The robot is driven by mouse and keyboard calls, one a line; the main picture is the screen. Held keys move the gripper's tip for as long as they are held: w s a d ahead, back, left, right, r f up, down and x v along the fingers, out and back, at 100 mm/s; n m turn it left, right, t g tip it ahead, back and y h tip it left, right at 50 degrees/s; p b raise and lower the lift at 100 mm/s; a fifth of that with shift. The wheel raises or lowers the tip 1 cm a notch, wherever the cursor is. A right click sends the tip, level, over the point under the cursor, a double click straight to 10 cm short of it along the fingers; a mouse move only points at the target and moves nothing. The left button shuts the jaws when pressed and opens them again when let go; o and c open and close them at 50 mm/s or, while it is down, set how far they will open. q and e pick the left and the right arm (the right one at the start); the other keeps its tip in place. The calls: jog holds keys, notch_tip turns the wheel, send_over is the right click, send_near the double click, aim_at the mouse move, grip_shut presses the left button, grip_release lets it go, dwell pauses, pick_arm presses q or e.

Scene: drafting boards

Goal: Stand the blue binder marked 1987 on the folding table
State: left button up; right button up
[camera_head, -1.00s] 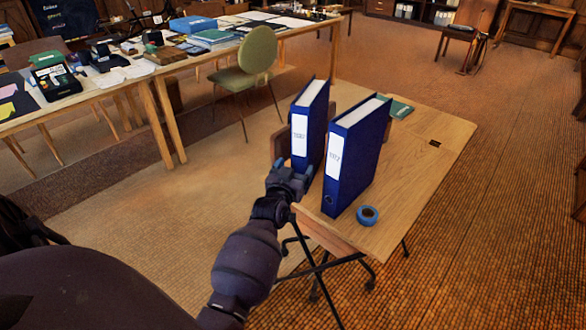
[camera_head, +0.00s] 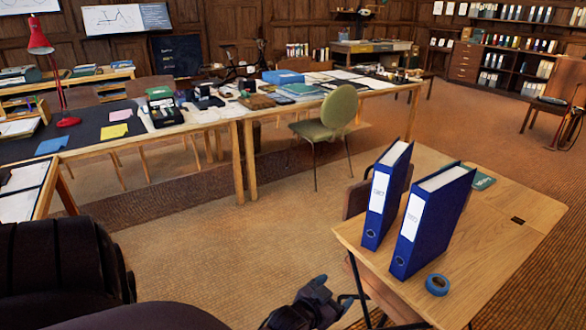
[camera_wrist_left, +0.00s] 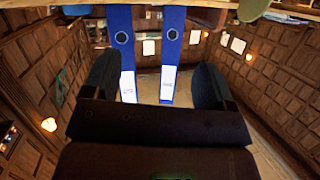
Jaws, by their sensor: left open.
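My left gripper (camera_head: 318,287) is low in front of the table, apart from both binders. My right gripper is not in view.
A roll of blue tape (camera_head: 437,285) lies at the table's front, and a green book (camera_head: 482,181) lies behind the binders. A brown object (camera_head: 358,197) is left of the 1987 binder. A green chair (camera_head: 330,118) stands behind, by a long cluttered desk (camera_head: 247,112).

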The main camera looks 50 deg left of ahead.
pick_arm(q)
jog(key=s+d+f+g+h, duration=0.1)
jog(key=s+d, duration=0.3)
jog(key=s, duration=0.5)
jog(key=s+d+f+m+g+h, duration=0.1)
jog(key=s+d+f+g, duration=0.2)
jog(key=s, duration=0.7)
jog(key=shift+d+f+h, duration=0.3)
jog(key=shift+d, duration=0.3)
jog(key=shift+s, duration=0.1)
